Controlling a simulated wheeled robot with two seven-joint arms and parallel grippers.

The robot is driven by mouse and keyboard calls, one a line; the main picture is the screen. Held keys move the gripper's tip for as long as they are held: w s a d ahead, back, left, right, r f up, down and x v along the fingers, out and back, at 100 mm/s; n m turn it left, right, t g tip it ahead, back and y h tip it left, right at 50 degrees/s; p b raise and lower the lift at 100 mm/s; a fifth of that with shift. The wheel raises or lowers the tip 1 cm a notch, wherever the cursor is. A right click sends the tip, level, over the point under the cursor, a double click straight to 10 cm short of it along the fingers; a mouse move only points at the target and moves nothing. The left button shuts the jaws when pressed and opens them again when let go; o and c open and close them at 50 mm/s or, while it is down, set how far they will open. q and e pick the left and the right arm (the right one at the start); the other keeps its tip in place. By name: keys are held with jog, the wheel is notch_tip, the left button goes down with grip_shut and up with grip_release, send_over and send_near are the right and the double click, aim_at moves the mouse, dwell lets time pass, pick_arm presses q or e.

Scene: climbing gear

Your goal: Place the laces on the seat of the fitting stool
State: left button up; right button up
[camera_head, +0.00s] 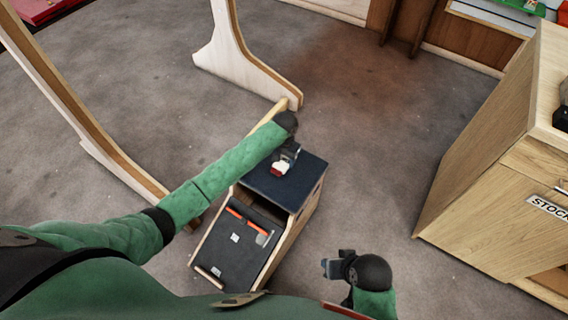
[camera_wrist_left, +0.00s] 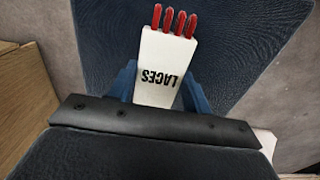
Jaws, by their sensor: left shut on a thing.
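The laces (camera_wrist_left: 167,60) are a white packet printed LACES with several red tips at one end. My left gripper (camera_wrist_left: 166,85) is shut on the packet, with a blue finger on each side of it. In the head view, my left gripper (camera_head: 287,157) and the laces (camera_head: 280,168) are over the dark blue seat of the fitting stool (camera_head: 305,171). The seat also fills much of the left wrist view (camera_wrist_left: 245,40). I cannot tell whether the packet touches the seat. My right gripper (camera_head: 328,268) is apart from the stool, to its right, and its jaw state is unclear.
The stool's sloped dark front panel (camera_head: 230,262) carries orange strips. A wooden counter (camera_head: 480,150) with a STOCK label stands at the right. Pale wooden frame legs (camera_head: 235,60) stand behind and left of the stool. Grey carpet is clear between stool and counter.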

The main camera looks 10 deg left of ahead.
aim_at(284, 160)
pick_arm(q)
jog(key=shift+a+f, duration=0.15)
jog(key=shift+f, duration=1.95)
jog(key=shift+f, duration=0.1)
jog(key=o, duration=0.9)
jog(key=shift+o, duration=0.2)
